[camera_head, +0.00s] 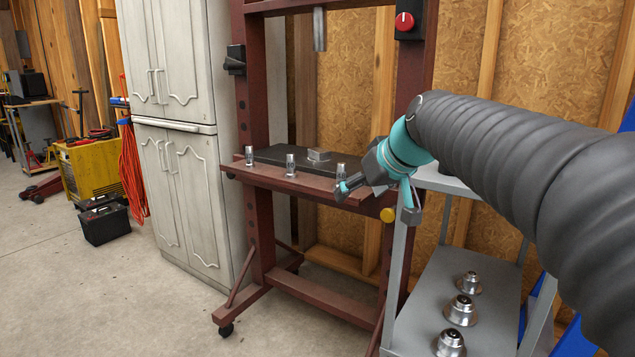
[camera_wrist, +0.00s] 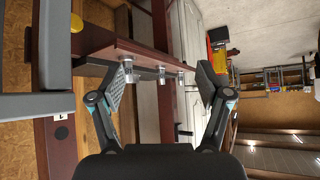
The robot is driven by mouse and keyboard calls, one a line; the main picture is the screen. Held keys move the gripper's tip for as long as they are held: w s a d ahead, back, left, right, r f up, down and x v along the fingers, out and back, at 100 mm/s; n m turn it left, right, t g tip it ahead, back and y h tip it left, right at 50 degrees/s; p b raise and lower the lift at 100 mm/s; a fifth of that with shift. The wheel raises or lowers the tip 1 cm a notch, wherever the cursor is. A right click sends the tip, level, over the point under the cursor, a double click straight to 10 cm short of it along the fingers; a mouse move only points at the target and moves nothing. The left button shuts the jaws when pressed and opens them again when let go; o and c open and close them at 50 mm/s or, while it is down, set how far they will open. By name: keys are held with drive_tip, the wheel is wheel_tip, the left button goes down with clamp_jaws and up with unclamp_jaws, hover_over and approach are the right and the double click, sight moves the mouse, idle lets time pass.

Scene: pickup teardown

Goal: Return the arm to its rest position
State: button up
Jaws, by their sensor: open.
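My gripper (camera_head: 378,202) is open and empty, at the end of my dark ribbed arm, which reaches in from the right in the head view. It is in front of the right end of the red press's bed (camera_head: 270,178). In the wrist view both fingers of my gripper (camera_wrist: 166,85) are spread wide, with nothing held between them. Beyond them, small metal cylinders (camera_head: 291,164) stand in a row on the press bed; they also show in the wrist view (camera_wrist: 161,75). Part of the rightmost one is close to a fingertip in the head view.
A grey cart (camera_head: 412,310) with several metal parts (camera_head: 463,308) on its lower shelf stands at the front right. A white cabinet (camera_head: 180,150) stands left of the press. A yellow box (camera_head: 88,167) and black case (camera_head: 103,224) are at far left.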

drive_tip(key=s+d+f+m+h+p, duration=0.1)
drive_tip(key=s+d+f, duration=0.1)
drive_tip(key=s+f, duration=0.3)
drive_tip(key=s+d+f+m+g+h+p, duration=0.1)
drive_tip(key=s+f, duration=0.4)
drive_tip(key=s, duration=0.8)
drive_tip(key=s+d+f+m+g+h+p, duration=0.1)
drive_tip(key=s+d+f, duration=0.3)
drive_tip(key=s, duration=0.5)
drive_tip(key=shift+d+f+m+h+p, duration=0.15)
drive_tip(key=shift+f+m+h+p, duration=0.35)
drive_tip(key=shift+m, duration=0.3)
